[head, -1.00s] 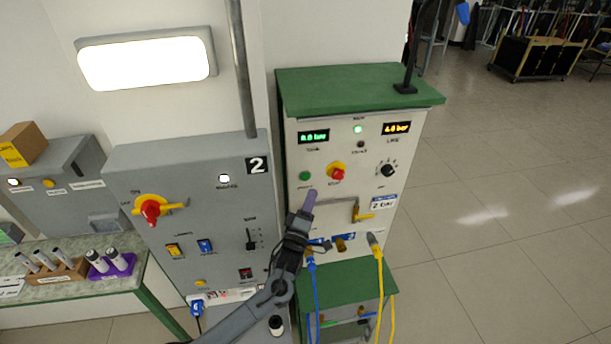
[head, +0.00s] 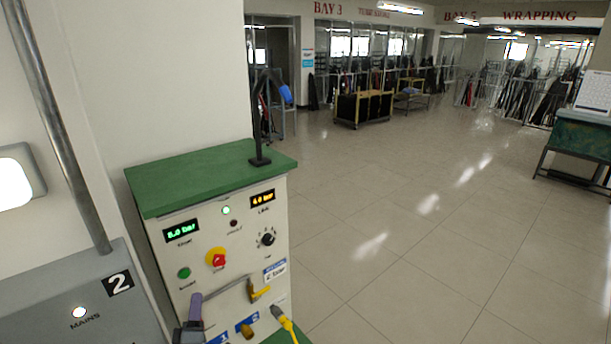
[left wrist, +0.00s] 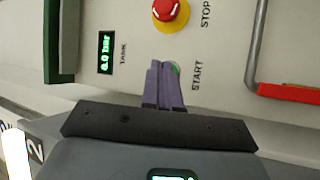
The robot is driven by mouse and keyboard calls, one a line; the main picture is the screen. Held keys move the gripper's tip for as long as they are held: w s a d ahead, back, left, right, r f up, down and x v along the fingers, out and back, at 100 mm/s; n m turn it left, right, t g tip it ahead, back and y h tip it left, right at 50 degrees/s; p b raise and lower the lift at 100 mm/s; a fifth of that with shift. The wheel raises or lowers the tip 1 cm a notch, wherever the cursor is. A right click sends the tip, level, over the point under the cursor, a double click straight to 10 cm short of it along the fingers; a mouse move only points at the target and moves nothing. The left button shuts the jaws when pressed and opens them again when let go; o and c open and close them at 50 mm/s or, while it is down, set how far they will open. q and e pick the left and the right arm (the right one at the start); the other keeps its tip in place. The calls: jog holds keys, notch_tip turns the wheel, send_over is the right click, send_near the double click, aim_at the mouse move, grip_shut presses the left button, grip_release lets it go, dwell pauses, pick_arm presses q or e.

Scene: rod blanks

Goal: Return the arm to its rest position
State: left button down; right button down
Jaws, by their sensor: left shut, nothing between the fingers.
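My left gripper (head: 195,300) shows at the lower left of the head view, with its purple fingers pointing up at the front of the cream control panel (head: 165,235). The fingers are shut and empty; they also show in the left wrist view (left wrist: 165,84). In the head view the fingertips are just below the green start button (head: 184,273). In the wrist view they partly cover that button (left wrist: 175,68). I cannot tell whether they touch it. My right gripper is not in view.
The panel carries a red stop knob on yellow (head: 216,258), a black dial (head: 267,239), a yellow-handled valve (head: 258,292) and a yellow plug (head: 281,318). A grey cabinet marked 2 (head: 100,315) stands at left. The tiled floor (head: 430,240) at right is open.

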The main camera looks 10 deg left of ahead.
pick_arm(q)
jog(key=s+d+f+m+g+h, duration=0.25)
jog(key=s+d+f, duration=0.25)
jog(key=s+f, duration=0.3)
jog(key=s+d+f+m+g+h, duration=0.2)
jog(key=s+d+f+g+h, duration=0.25)
jog(key=s, duration=0.65)
jog(key=s+d+r+m+g, duration=0.1)
jog(key=s+d+m+g, duration=0.3)
jog(key=s+m, duration=0.4)
jog(key=s+d+r+m+g, duration=0.1)
jog(key=s+d+m+g, duration=0.3)
jog(key=s+m+g, duration=0.2)
jog(key=shift+s+r+m+h+p, duration=0.4)
jog(key=shift+s+m+p, duration=0.05)
jog(key=shift+s+m, duration=0.8)
